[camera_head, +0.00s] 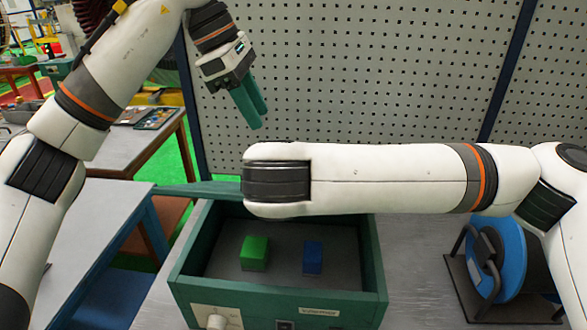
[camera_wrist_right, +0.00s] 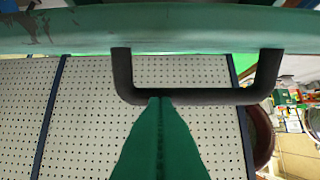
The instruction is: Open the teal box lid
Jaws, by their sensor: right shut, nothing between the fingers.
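The teal box (camera_head: 280,304) stands on the table with its top open, showing a green block (camera_head: 255,252) and a blue block (camera_head: 313,258) inside. A teal strip (camera_head: 205,188) at its back left looks like the lid's edge, partly hidden by my right arm. In the right wrist view, a teal edge (camera_wrist_right: 200,30), likely the lid, carries a black handle (camera_wrist_right: 215,97). My right gripper (camera_wrist_right: 160,100) is shut and empty, its fingertips at the handle's bar; contact is unclear. It is hidden in the head view.
My right arm crosses above the box's back edge. A blue reel (camera_head: 500,262) on a dark base stands right of the box. A perforated panel (camera_head: 370,80) rises behind the table. A grey bench (camera_head: 85,225) is at the left.

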